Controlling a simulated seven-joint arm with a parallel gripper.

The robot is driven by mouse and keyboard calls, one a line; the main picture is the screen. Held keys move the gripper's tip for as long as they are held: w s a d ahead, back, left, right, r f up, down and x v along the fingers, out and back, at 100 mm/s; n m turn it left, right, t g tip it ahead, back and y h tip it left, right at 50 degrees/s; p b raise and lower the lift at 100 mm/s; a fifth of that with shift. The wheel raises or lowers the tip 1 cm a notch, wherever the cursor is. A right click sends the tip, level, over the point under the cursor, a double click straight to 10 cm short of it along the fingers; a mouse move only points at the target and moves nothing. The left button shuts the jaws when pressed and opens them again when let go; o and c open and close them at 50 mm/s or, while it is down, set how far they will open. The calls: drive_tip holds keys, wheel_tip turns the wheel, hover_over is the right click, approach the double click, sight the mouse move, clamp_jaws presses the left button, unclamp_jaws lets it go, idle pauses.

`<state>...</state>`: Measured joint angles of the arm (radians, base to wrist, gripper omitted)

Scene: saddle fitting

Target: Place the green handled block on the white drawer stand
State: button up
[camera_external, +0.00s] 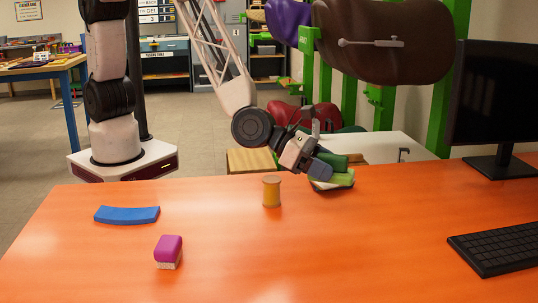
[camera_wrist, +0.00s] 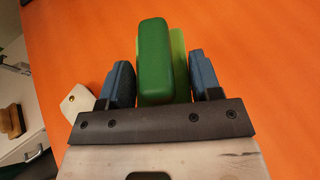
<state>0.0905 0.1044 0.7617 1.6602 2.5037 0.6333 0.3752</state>
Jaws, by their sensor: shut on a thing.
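The green handled block (camera_external: 343,180) is at the back edge of the orange table, partly hidden by my gripper (camera_external: 318,168). In the wrist view its dark green handle (camera_wrist: 163,60) lies between the blue finger pads of my gripper (camera_wrist: 163,80), with a lighter green part showing behind it. My gripper is shut on the block. I cannot tell whether the block touches the table. The white drawer stand (camera_external: 380,146) is behind the table, with a dark handle on it. Part of it shows at the left of the wrist view (camera_wrist: 22,88).
A brown object (camera_wrist: 11,120) is on the stand. Green posts and a saddle rise behind it.

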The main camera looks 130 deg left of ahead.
drive_tip(key=s+d, duration=0.5)
drive_tip(key=s, duration=0.5)
drive_tip(key=s+d+y, duration=0.1)
drive_tip(key=s+d, duration=0.4)
drive_tip(key=s, duration=0.6)
drive_tip(key=s+d, duration=0.5)
drive_tip(key=s, duration=0.5)
drive_tip(key=shift+n, duration=0.5)
drive_tip(key=shift+f, duration=2.85)
drive_tip(key=shift+w, duration=0.1)
hover_over(216, 236)
drive_tip(key=shift+w+f, duration=0.1)
drive_tip(key=shift+f, duration=0.6)
drive_tip(key=shift+f, duration=1.8)
